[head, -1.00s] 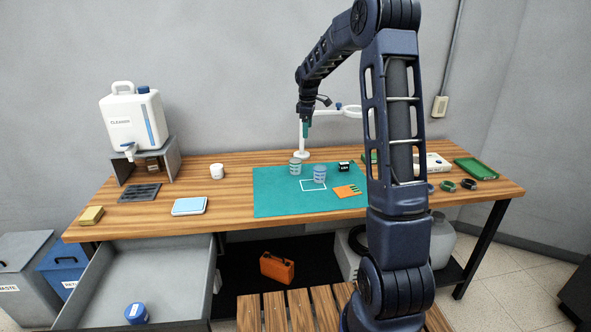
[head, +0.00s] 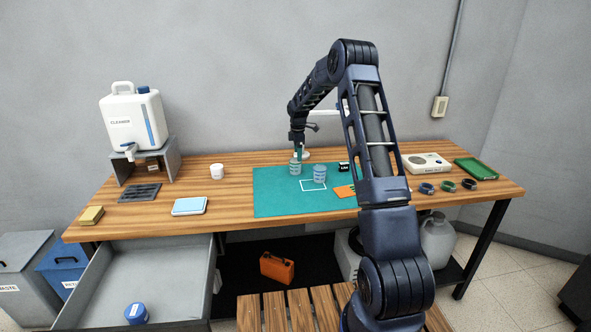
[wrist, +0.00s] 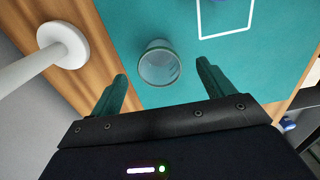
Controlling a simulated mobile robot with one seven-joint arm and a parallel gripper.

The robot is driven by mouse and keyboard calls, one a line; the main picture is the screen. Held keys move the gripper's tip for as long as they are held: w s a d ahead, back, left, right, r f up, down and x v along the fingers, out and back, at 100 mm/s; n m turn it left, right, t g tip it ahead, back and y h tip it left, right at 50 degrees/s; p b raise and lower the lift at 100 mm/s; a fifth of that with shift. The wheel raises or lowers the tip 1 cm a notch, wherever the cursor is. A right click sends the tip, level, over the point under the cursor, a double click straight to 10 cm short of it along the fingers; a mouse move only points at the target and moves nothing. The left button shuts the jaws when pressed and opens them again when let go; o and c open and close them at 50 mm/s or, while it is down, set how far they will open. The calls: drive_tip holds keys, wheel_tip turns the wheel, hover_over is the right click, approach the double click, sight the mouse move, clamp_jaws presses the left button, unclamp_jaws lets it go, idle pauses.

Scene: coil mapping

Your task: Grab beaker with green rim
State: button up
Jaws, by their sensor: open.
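The beaker with the green rim (head: 295,168) stands upright at the back of the teal mat (head: 275,203). The beaker with the blue rim (head: 320,174) stands just right of it, by the white outlined rectangle. My gripper (head: 298,153) is above the green-rimmed beaker in the head view, pointing down. In the wrist view the green-rimmed beaker (wrist: 159,64) lies ahead, between the lines of the two open fingers of my gripper (wrist: 162,85), not gripped. Part of the blue-rimmed beaker (wrist: 222,2) shows at the top edge.
A white stand with a ring (head: 325,112) rises behind the mat, and its round base (wrist: 63,44) is left of my gripper in the wrist view. A black box (head: 344,167) and orange card (head: 344,192) lie right.

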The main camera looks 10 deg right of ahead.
sight(296, 165)
wheel_tip(296, 165, down, 3)
drive_tip(key=shift+r, duration=0.15)
drive_tip(key=shift+w+a+f, duration=0.1)
drive_tip(key=shift+a+f, duration=0.05)
drive_tip(key=shift+f, duration=0.7)
drive_tip(key=shift+a+f, duration=0.2)
drive_tip(key=shift+f, duration=0.6)
drive_tip(key=shift+w+a+f, duration=0.1)
drive_tip(key=shift+a+f, duration=0.05)
drive_tip(key=shift+f, duration=0.7)
drive_tip(key=c, duration=1)
drive_tip(key=shift+c, duration=0.2)
drive_tip(key=shift+r, duration=0.15)
